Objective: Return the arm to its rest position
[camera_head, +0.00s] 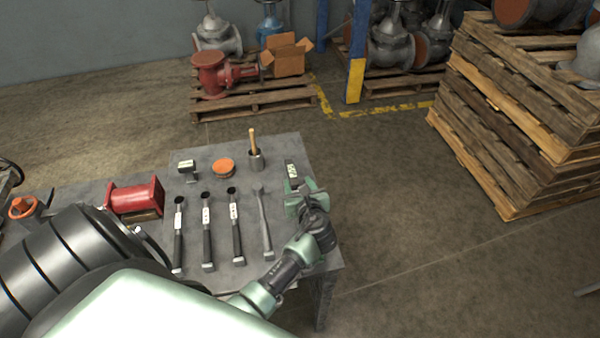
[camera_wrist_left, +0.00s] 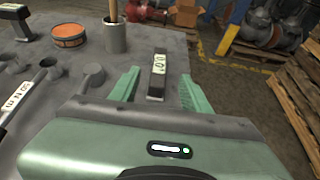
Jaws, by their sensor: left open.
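My left gripper (camera_head: 308,192) is over the right side of the grey table (camera_head: 222,167). In the left wrist view its two green fingers (camera_wrist_left: 157,90) are spread apart. My left arm (camera_head: 275,281) reaches in over the table's front right part. My right gripper does not show.
Several labelled tools (camera_head: 207,230) lie in a row on the table. An orange round tin (camera_head: 223,167) and a grey cup (camera_head: 256,161) with a wooden handle stand behind. A red pipe part (camera_head: 136,197) is at left. Stacked pallets (camera_head: 510,110) stand at right; floor between is clear.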

